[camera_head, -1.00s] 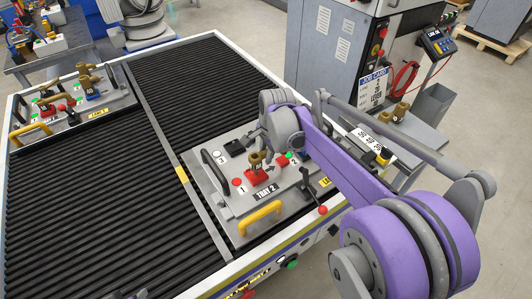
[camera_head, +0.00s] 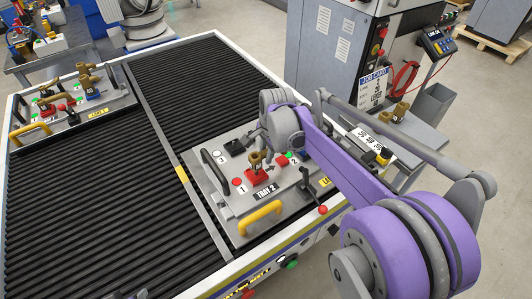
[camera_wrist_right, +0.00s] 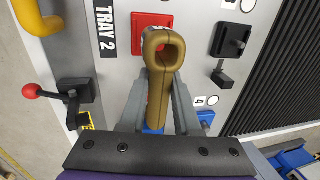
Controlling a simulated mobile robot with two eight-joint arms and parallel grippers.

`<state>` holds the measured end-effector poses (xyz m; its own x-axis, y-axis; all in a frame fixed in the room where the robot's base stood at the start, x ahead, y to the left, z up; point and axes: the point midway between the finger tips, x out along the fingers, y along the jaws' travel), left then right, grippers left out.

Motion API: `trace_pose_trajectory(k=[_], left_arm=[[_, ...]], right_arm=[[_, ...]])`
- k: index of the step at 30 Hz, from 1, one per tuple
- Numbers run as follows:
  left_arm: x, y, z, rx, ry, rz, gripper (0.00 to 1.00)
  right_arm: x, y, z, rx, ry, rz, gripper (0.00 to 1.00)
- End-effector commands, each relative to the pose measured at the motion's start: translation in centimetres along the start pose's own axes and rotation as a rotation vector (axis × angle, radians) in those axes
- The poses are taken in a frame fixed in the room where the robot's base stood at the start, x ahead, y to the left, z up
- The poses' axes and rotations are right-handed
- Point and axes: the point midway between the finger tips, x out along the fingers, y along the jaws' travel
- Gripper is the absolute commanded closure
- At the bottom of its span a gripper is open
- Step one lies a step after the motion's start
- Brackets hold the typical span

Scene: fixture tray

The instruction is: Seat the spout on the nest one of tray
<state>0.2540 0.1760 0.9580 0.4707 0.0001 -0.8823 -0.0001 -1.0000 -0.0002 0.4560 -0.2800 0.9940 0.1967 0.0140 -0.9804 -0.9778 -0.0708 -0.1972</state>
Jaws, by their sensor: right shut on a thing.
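The brass spout (camera_head: 256,161) stands over the red block of nest one on tray 2 (camera_head: 226,207). It also shows in the right wrist view (camera_wrist_right: 161,75), with its ring-shaped mouth toward the camera. My right gripper (camera_wrist_right: 160,95) is shut on the spout, one grey finger on each side. The red block (camera_wrist_right: 148,20) lies behind the spout there and is partly covered. I cannot tell whether the spout touches the nest, as its lower end is hidden. My left gripper is not clearly visible.
Tray 2 carries a yellow handle (camera_head: 260,217), a black handle (camera_head: 213,171) and a red-knobbed lever (camera_wrist_right: 33,91). A dark clamp (camera_wrist_right: 230,40) stands close to the spout. Another tray (camera_head: 72,112) with brass parts sits at the far left. The ribbed conveyor between is clear.

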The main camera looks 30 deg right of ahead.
Motion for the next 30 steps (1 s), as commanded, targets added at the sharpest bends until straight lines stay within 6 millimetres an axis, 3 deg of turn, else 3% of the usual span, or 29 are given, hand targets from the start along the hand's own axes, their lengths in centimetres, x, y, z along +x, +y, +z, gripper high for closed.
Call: trace_pose_trajectory(k=[30], left_arm=[[0.8, 0.0, 1.0, 0.000, -0.009, 0.000, 0.50]], right_arm=[[1.5, 0.3, 0.0, 0.000, 0.000, 0.000, 1.00]])
